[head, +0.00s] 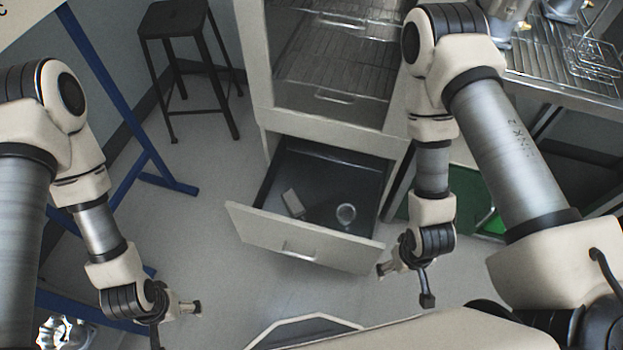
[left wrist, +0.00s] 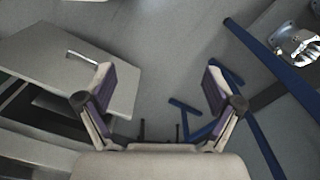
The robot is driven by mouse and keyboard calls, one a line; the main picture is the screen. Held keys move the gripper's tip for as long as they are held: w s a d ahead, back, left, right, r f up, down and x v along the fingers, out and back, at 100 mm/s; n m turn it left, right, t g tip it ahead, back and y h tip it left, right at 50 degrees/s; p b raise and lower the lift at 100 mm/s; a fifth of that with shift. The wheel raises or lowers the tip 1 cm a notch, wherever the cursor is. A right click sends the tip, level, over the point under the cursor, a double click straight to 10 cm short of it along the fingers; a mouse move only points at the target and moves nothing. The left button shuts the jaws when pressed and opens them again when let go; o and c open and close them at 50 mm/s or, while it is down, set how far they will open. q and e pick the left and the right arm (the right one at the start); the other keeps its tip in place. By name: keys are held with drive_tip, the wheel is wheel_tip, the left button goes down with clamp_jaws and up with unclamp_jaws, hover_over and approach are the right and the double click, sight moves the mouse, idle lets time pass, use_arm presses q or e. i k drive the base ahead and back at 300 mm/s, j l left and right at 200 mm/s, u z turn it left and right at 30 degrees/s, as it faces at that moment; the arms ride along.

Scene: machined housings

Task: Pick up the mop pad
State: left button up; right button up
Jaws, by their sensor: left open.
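I cannot tell for sure which thing is the mop pad. A small pale block (head: 293,203) lies in the open drawer (head: 262,236), toward its left side, and may be it. My left gripper (head: 177,324) is open and empty, low over the floor to the left of the drawer.
A round, clear or shiny item (head: 345,214) lies right of the block in the drawer. The drawer's front also shows in the left wrist view (left wrist: 100,75). A black stool (head: 172,18) stands at the back left, and blue frame bars (head: 160,183) stand at left. A wire-rack bench (head: 560,60) is at right.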

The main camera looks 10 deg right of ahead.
sight(292, 201)
drive_tip(key=i+l+z, duration=0.5)
drive_tip(key=z, duration=0.2)
